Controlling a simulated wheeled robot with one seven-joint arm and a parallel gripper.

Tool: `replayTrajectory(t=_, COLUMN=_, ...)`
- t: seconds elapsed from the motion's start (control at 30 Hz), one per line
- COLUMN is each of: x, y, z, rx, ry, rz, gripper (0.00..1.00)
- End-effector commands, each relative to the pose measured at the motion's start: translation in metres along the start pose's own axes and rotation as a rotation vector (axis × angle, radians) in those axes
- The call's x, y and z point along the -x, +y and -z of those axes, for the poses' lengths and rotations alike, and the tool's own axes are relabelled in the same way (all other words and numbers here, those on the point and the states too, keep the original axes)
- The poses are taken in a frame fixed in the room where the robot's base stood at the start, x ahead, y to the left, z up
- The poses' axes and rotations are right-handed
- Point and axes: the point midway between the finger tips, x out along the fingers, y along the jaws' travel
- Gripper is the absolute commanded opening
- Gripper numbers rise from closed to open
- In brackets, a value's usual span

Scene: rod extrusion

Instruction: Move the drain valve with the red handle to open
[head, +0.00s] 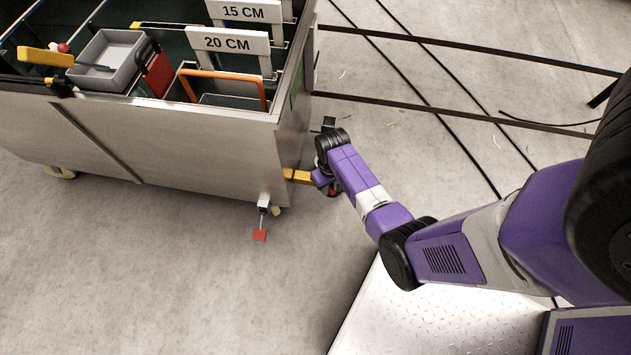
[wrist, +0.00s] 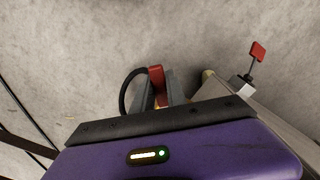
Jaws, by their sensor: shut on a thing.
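The drain valve's red handle (wrist: 156,76) shows in the wrist view between the two grey fingers of my gripper (wrist: 157,84), which are shut on it. A bit of yellow shows below the handle, between the fingers. In the head view my gripper (head: 323,179) is low at the tank's right end, beside the yellow outlet pipe (head: 298,175). The valve body is mostly hidden by my gripper there, and I cannot read the handle's exact angle.
The steel tank (head: 200,140) holds a grey tray (head: 107,58) and signs marked 20 CM (head: 228,43) and 15 CM (head: 243,12). A separate red pedal (head: 260,235) sticks out near its lower corner. A black hose (wrist: 124,95) curves left of the fingers. Floor in front is clear.

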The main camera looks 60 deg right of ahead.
Motion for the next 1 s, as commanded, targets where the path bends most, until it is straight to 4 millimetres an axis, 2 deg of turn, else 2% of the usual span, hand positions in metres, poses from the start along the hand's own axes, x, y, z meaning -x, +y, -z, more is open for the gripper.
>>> replayTrajectory(t=0.2, x=0.000, y=0.008, z=0.001, rx=0.112, ry=0.001, rz=-0.001, gripper=0.00)
replayTrajectory(t=0.53, x=0.000, y=0.009, z=0.001, rx=0.129, ry=0.001, rz=-0.001, gripper=0.00)
replayTrajectory(t=0.8, x=0.000, y=0.018, z=0.003, rx=0.273, ry=0.000, rz=-0.001, gripper=0.00)
replayTrajectory(t=1.0, x=0.000, y=0.020, z=0.003, rx=0.297, ry=0.000, rz=-0.001, gripper=0.00)
